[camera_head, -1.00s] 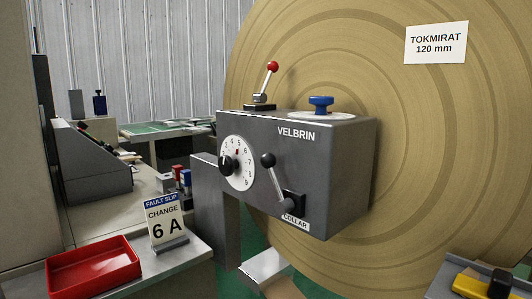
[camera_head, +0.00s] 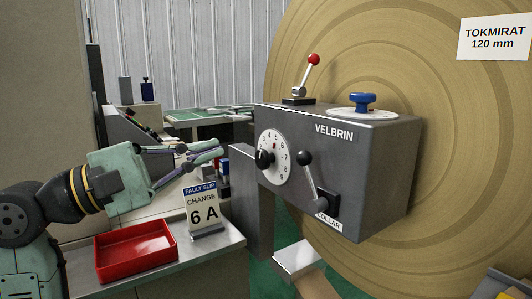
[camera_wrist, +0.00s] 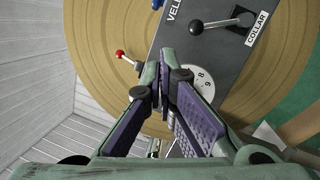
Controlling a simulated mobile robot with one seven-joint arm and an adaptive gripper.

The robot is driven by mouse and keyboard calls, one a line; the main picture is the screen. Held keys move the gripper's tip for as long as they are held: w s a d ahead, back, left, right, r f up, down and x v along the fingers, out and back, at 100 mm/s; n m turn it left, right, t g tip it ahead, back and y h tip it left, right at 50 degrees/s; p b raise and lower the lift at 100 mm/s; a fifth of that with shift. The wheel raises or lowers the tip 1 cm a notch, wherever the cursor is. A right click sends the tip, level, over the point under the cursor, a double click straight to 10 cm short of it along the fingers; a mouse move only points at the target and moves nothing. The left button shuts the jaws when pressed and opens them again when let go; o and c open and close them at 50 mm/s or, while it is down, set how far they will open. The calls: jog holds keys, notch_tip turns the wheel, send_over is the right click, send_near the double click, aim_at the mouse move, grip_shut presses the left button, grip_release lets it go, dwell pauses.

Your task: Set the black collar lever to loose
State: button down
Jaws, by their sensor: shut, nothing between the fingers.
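The black collar lever (camera_head: 311,178) is on the front of the grey VELBRIN box (camera_head: 358,137), above the COLLAR label (camera_head: 328,222). Its black knob is up and its shaft slants down to a black base at the lower right. In the wrist view the lever (camera_wrist: 222,22) shows at the top right. My gripper (camera_head: 218,150) is shut and empty at the left, above the bench and apart from the box. In the wrist view its fingers (camera_wrist: 160,82) meet in front of the box and hide part of the dial.
The box also bears a numbered dial (camera_head: 280,157), a red-knobbed lever (camera_head: 307,76) and a blue knob (camera_head: 364,101). A huge tan roll (camera_head: 445,130) stands behind it. A red tray (camera_head: 135,251) and a fault slip sign (camera_head: 203,207) stand on the bench below my arm.

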aim_at(310, 179)
jog(key=w+f+y, duration=0.1)
jog(key=w+a+f+y, duration=0.1)
jog(key=f, duration=0.1)
jog(key=shift+w+a+f+y, duration=0.2)
jog(key=shift+w+y, duration=0.1)
jog(key=shift+w, duration=0.1)
jog(key=shift+d, duration=0.1)
jog(key=p+x, duration=0.1)
jog(key=x, duration=0.4)
jog(key=p+x, duration=0.2)
jog(key=x, duration=0.3)
jog(key=shift+r, duration=0.25)
jog(key=shift+s+d+r+p, duration=0.25)
jog(key=shift+s+d+p, duration=0.2)
jog(key=shift+s+d, duration=0.9)
jog(key=shift+d, duration=0.05)
